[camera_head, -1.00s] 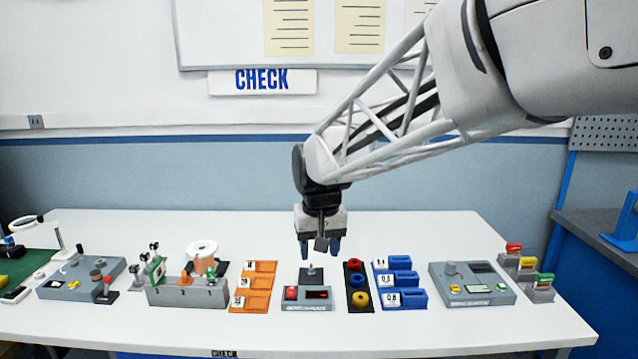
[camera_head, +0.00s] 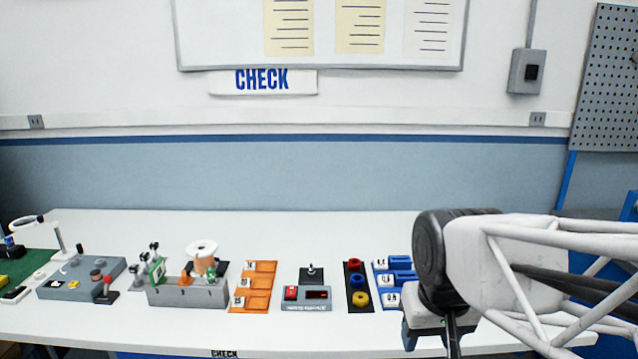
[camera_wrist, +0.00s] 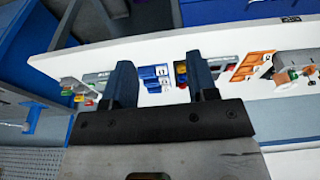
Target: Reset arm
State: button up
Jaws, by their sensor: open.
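My gripper (camera_wrist: 162,88) shows in the wrist view with its two dark fingers spread apart and nothing between them but the distant bench. In the head view my arm hangs at the lower right, over the front right part of the white bench (camera_head: 340,225). The gripper body (camera_head: 432,325) shows there in part, and its fingertips are not clear. My arm hides the grey device and the coloured-label blocks at the bench's right end. In the wrist view that grey device (camera_wrist: 95,80) and the coloured-label blocks (camera_wrist: 80,93) show beside the left finger.
Along the bench stand a grey control box (camera_head: 80,278), a grey pulley stand (camera_head: 187,292) with a copper spool (camera_head: 203,262), an orange tray (camera_head: 254,287), a small scale-like device (camera_head: 307,297), a black ring holder (camera_head: 358,285) and blue bins (camera_head: 393,278). The back of the bench is clear.

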jog(key=s+d+f, duration=0.2)
jog(key=s, duration=0.3)
jog(key=shift+s+d+f, duration=0.15)
jog(key=shift+s, duration=0.15)
